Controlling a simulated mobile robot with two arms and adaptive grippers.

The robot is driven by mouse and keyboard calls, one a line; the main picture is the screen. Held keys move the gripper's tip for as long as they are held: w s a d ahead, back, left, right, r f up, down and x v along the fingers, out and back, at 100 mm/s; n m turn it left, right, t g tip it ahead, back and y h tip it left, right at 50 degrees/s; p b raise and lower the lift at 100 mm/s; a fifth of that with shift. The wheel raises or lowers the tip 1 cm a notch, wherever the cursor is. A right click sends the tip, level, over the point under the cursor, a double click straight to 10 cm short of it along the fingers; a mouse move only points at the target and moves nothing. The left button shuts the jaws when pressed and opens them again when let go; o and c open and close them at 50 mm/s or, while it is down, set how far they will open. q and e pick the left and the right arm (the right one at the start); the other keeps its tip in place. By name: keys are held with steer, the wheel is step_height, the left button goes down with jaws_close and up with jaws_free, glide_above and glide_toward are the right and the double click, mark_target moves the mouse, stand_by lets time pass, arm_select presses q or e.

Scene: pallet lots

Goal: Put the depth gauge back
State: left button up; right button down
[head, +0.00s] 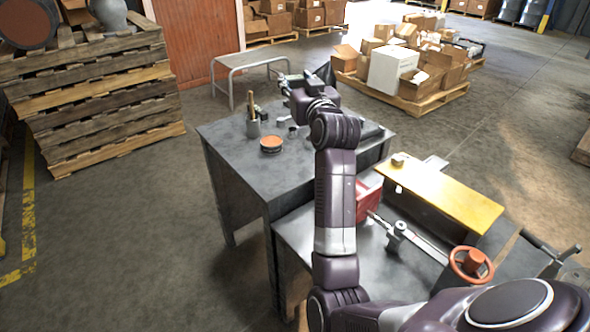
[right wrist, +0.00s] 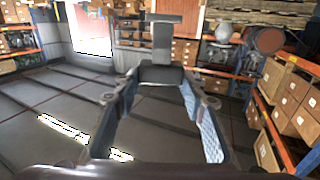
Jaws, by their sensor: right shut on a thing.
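My right gripper (head: 290,84) is above the far part of the grey table (head: 232,150) in the head view. In the right wrist view its two fingers (right wrist: 160,80) are closed on a dark T-shaped thing, which I take to be the depth gauge (right wrist: 161,42). The gauge has a block between the fingertips, a straight stem and a crossbar at the far end. In the head view the gauge is too small and too close to the gripper to make out clearly. Its place on the table cannot be told. My left gripper is not in view.
On the table stand a grey cup (head: 253,128) with a tool in it and a round orange-topped tin (head: 271,144). A lower bench in front holds a red box (head: 368,200), a yellow board (head: 440,193) and an orange handwheel (head: 471,264). Stacked pallets (head: 95,95) stand left.

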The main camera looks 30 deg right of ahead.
steer(key=shift+f+b, duration=2.25)
steer(key=shift+f, duration=7.55)
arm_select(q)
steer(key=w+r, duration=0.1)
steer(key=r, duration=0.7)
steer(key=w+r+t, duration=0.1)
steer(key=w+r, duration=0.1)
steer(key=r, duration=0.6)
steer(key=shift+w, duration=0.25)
arm_select(e)
steer(key=shift+r, duration=0.1)
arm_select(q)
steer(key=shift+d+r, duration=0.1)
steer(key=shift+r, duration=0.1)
arm_select(e)
steer(key=c, duration=1.2)
jaws_free()
steer(key=shift+f, duration=0.2)
